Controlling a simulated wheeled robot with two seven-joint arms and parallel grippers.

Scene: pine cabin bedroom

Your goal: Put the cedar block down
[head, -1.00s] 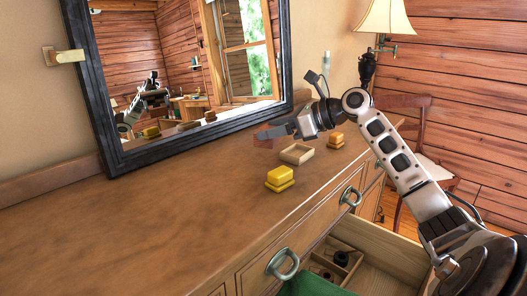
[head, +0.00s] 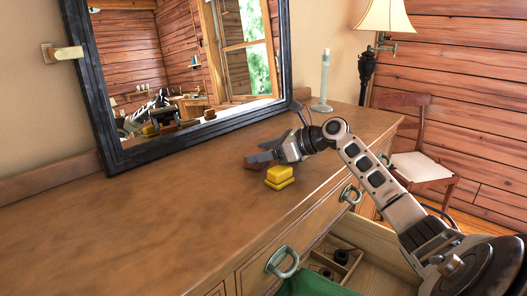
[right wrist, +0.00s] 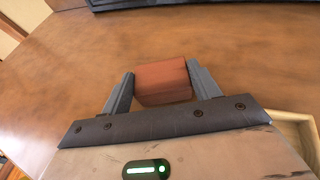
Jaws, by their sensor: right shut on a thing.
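The reddish-brown cedar block (head: 256,164) is in the jaws of my right gripper (head: 264,158), over the dresser top just behind the yellow blocks. In the right wrist view the block (right wrist: 163,82) sits between the two grey fingers of the same gripper (right wrist: 161,84). The block is low over the wood; I cannot tell whether its underside touches. My left gripper is not in view.
Two stacked yellow blocks (head: 280,177) stand close by the right gripper. The dresser top (head: 150,215) is clear to the left. A black-framed mirror (head: 200,135) leans behind. A drawer (head: 375,250) is open below.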

